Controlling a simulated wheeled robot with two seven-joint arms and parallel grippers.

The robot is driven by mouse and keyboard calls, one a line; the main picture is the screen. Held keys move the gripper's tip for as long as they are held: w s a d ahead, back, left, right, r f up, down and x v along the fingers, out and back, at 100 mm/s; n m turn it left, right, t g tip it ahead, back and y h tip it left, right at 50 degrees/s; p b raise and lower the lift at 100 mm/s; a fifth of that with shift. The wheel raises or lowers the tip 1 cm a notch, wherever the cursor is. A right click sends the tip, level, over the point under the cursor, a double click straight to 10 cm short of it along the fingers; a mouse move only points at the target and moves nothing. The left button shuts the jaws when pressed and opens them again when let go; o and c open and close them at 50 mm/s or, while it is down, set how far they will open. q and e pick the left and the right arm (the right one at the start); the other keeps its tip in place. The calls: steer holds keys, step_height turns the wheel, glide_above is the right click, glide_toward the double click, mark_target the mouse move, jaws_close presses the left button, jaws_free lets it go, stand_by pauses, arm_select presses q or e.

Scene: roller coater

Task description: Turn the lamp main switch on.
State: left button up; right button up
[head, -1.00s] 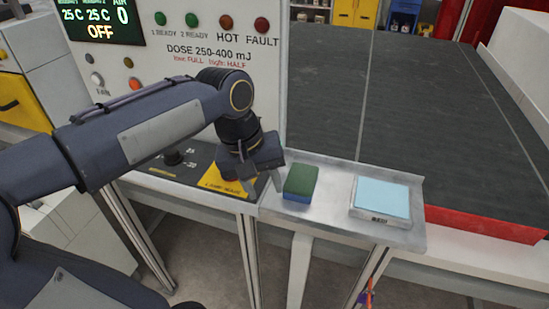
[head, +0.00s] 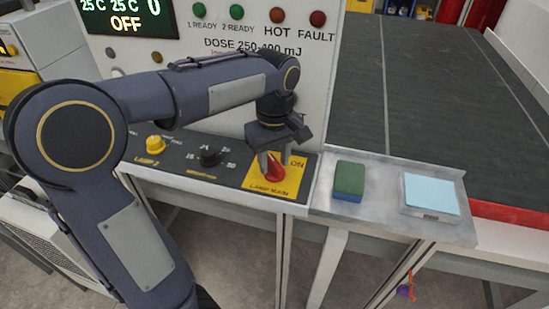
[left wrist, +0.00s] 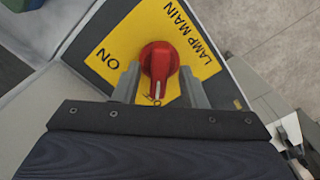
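The lamp main switch is a red rotary knob (head: 269,170) on a yellow plate (head: 262,182) marked LAMP MAIN and ON, at the right end of the dark control panel. My left gripper (head: 275,160) points down at it. In the left wrist view, the knob (left wrist: 160,66) sits between the two open fingers (left wrist: 160,85), with a small gap on each side. The knob's white line points toward the gripper's palm, not toward the ON label (left wrist: 103,59). A mark beside the line is partly hidden. My right gripper is not in view.
On the same panel are a black dial (head: 210,157) and a yellow knob (head: 155,144). A display (head: 127,17) above reads OFF. To the right, a metal shelf (head: 385,212) holds a green and blue block (head: 348,179) and a light-blue pad (head: 431,194).

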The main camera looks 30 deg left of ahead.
arm_select(q)
steer(key=shift+c, duration=0.5)
jaws_close()
steer(key=shift+m, duration=0.4)
steer(key=m+p, duration=0.1)
steer(key=m, duration=0.1)
steer(key=shift+r+m, duration=0.1)
steer(key=shift+m, duration=0.3)
steer(key=m+p, duration=0.1)
steer(key=m, duration=0.4)
steer(key=shift+p, duration=0.35)
steer(key=m+p, duration=0.1)
steer(key=m, duration=0.3)
steer(key=shift+m, duration=0.4)
steer(key=shift+m+p, duration=0.4)
steer(key=shift+m, duration=1.9)
